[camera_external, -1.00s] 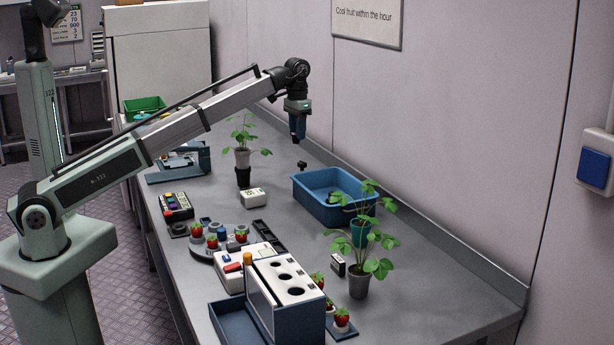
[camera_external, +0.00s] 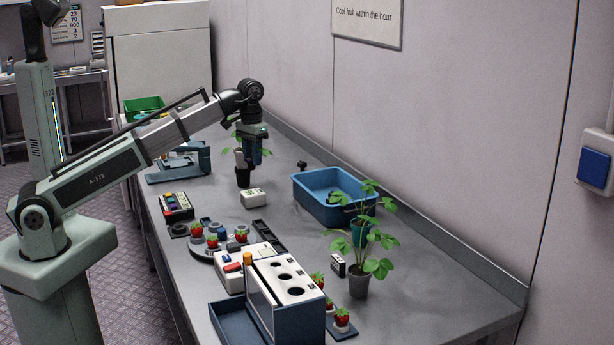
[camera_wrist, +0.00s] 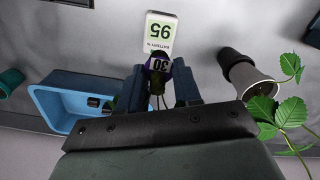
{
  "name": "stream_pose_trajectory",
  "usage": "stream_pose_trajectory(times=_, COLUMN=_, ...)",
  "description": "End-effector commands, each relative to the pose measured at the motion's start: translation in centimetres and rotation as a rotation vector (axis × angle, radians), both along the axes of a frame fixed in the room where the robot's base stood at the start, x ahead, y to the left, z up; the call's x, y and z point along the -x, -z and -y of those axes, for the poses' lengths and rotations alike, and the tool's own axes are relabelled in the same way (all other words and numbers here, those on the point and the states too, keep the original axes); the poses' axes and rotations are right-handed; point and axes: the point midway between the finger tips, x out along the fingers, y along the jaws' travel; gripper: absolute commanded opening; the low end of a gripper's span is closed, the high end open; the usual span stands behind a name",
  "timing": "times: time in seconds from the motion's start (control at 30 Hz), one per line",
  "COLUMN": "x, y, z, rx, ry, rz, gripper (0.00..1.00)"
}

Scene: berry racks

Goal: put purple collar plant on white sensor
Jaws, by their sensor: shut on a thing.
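My gripper (camera_external: 257,162) is above the bench, pointing down. The white sensor (camera_external: 253,198), a small white box with a display, lies on the bench. In the wrist view the sensor (camera_wrist: 160,33) reads 95, just beyond the purple collar and partly covered by it.
A potted plant (camera_external: 242,157) on a black stand is close to my gripper; its pot (camera_wrist: 246,76) shows at right in the wrist view. A blue tub (camera_external: 310,200) stands to the right. More plants, strawberries and a holed rack (camera_external: 284,272) are nearer the camera.

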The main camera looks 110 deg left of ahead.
Motion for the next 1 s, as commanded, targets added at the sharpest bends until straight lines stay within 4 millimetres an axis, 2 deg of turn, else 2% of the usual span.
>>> stream_pose_trajectory(times=0.1, x=0.1, y=2.1, z=0.1, rx=0.001, ry=0.001, rz=-0.002, gripper=0.04)
stream_pose_trajectory(times=0.2, x=0.1, y=3.4, z=0.1, rx=0.001, ry=0.001, rz=0.0, gripper=0.04)
stream_pose_trajectory(times=0.43, x=0.1, y=4.9, z=0.1, rx=0.001, ry=0.001, rz=0.0, gripper=0.04)
stream_pose_trajectory(times=0.63, x=0.1, y=7.2, z=0.1, rx=0.001, ry=0.001, rz=-0.001, gripper=0.04)
stream_pose_trajectory(times=1.0, x=0.0, y=7.6, z=0.0, rx=0.0, ry=0.001, rz=0.0, gripper=0.04)
